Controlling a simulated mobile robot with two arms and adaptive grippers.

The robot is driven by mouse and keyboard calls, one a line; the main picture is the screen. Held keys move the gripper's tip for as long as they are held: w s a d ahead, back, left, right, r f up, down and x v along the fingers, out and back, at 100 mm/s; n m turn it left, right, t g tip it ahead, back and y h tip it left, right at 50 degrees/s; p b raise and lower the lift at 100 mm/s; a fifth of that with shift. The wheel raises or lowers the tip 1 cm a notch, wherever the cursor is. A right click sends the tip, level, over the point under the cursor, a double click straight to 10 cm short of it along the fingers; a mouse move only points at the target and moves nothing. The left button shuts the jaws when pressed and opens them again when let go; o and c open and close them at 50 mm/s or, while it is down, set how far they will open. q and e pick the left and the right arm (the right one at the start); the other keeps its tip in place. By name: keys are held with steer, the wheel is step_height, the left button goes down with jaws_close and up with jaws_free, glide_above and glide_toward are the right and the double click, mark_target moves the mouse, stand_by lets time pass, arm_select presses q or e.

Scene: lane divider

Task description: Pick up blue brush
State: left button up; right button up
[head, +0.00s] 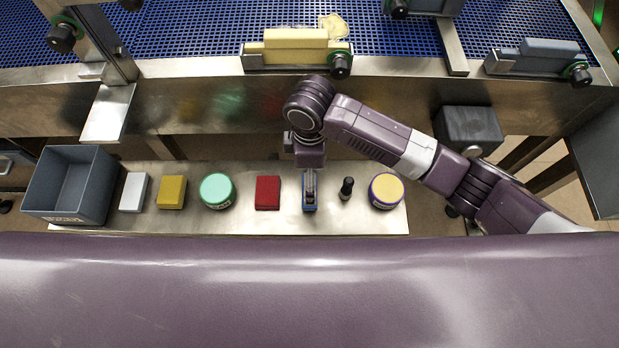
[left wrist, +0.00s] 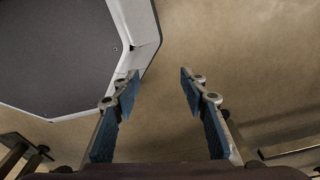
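A blue item (head: 310,208), which looks like the blue brush, is on the metal shelf between a red block and a small black object. My right gripper (head: 310,186) points down right over it and hides most of it. The fingers appear to be at or touching it, but I cannot tell whether they are closed on it. My left gripper (left wrist: 160,85) shows only in the left wrist view. It is open and empty, with blue pads on its fingers, above a bare floor.
On the shelf (head: 390,222) are a grey bin (head: 70,187), white block (head: 133,192), yellow block (head: 171,192), teal-lidded jar (head: 216,190), red block (head: 267,193), black object (head: 347,188) and yellow-lidded jar (head: 386,190). A blue-belted conveyor (head: 200,30) runs behind.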

mark_target(305, 208)
steer(key=f, duration=0.1)
steer(key=s+f, duration=0.1)
steer(key=f, duration=0.1)
steer(key=shift+s, duration=0.1)
step_height(305, 208, down, 2)
steer(key=shift+f, duration=0.25)
steer(key=shift+f+p, duration=0.3)
steer(key=shift+f, duration=0.15)
steer(key=c, duration=0.7)
arm_select(q)
steer(key=shift+s+a+r, duration=0.1)
steer(key=shift+s+r, duration=0.05)
steer(key=shift+s, duration=0.45)
steer(key=shift+s+a+r, duration=0.1)
steer(key=shift+s, duration=0.45)
arm_select(e)
steer(key=c, duration=0.6)
